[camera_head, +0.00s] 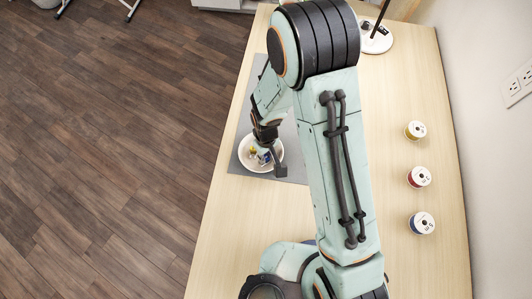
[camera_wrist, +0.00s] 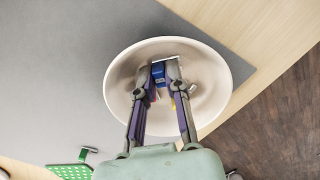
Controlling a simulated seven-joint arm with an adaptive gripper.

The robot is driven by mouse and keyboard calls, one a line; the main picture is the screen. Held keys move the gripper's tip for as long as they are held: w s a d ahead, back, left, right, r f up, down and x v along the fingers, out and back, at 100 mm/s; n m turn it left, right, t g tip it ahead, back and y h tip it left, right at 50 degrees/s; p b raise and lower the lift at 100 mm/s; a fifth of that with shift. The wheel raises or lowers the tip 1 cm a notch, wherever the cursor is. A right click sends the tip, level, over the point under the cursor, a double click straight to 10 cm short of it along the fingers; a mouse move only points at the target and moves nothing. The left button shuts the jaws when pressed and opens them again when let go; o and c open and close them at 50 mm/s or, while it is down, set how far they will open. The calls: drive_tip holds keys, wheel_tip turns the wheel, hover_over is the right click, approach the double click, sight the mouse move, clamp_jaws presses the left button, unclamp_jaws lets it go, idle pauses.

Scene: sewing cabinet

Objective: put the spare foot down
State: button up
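My gripper (camera_wrist: 163,68) reaches down into a round cream bowl (camera_wrist: 118,88) in the wrist view. Its two fingertips are close together on either side of a small blue piece with a pale metal edge, which looks like the spare foot (camera_wrist: 158,72). It appears pinched between them, inside the bowl's rim. Whether it touches the bowl's floor cannot be told. In the head view my gripper (camera_head: 266,140) is over the bowl (camera_head: 246,163), and the held piece is too small to make out.
Yellow and other small bits lie in the bowl. The bowl stands on a grey mat (camera_wrist: 60,70) near the table's edge. A green perforated piece (camera_wrist: 68,171) lies beside it. Three thread spools (camera_head: 416,130) stand at right; a round lamp base (camera_head: 376,42) is behind.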

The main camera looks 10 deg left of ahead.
sight(266, 157)
drive_tip(key=o, duration=0.3)
wheel_tip(266, 157, up, 12)
drive_tip(key=s+d+r+m, duration=0.2)
drive_tip(key=s+d+r, duration=0.2)
drive_tip(key=s+d+r+m, duration=0.3)
drive_tip(key=s+d, duration=0.2)
drive_tip(key=s+d+r+m, duration=0.2)
drive_tip(key=s+d+r, duration=0.2)
drive_tip(key=s, duration=0.1)
drive_tip(key=shift+s+d+r+m+y, duration=0.1)
drive_tip(key=shift+d+r+m+y, duration=0.1)
drive_tip(key=shift+r+m+y, duration=0.15)
